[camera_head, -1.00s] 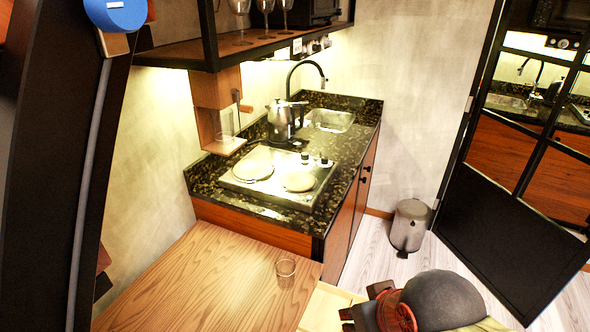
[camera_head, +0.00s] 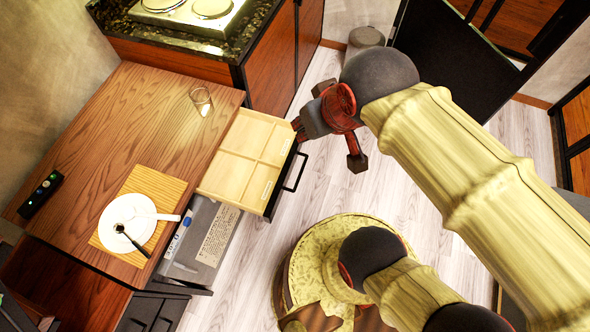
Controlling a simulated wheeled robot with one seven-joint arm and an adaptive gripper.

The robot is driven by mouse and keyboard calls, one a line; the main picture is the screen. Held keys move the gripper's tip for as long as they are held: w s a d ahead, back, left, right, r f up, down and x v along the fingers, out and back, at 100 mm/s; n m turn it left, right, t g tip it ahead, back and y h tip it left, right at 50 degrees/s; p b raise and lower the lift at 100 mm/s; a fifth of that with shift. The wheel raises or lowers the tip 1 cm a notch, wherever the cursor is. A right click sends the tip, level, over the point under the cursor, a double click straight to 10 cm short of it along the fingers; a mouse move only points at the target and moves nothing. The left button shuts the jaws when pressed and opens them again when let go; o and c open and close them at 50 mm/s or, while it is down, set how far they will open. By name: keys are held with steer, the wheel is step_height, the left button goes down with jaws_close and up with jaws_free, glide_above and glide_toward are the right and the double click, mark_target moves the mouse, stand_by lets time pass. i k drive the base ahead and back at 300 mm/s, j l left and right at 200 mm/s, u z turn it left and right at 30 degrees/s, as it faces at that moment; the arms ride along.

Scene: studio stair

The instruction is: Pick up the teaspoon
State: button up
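A small dark spoon (camera_head: 134,243), which looks like the teaspoon, lies on a white plate (camera_head: 117,211) at the left. Its bowl is on the plate and its handle runs past the rim to the lower right. A white utensil (camera_head: 168,217) also lies across the plate, its handle end pointing right. My gripper (camera_head: 326,146) hangs at the upper middle, right of the open drawer and well away from the plate. No object shows in it, but its fingers are too small and turned to tell whether they are open.
The plate rests on a bamboo mat (camera_head: 171,187) on the wooden table (camera_head: 110,130). A glass (camera_head: 201,99) stands near the table's far right corner. An open, divided drawer (camera_head: 244,136) juts out right of the table. A dark device (camera_head: 41,194) lies at the left edge.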

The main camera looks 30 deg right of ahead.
mark_target(118, 227)
steer(key=u, duration=1.85)
steer(key=i+j+z, duration=0.15)
steer(key=z, duration=0.3)
steer(key=i+j+z, duration=0.1)
steer(key=j+z, duration=0.15)
steer(key=z, duration=0.25)
steer(key=i+j+z, duration=0.1)
steer(key=j+z, duration=0.15)
steer(key=z, duration=0.2)
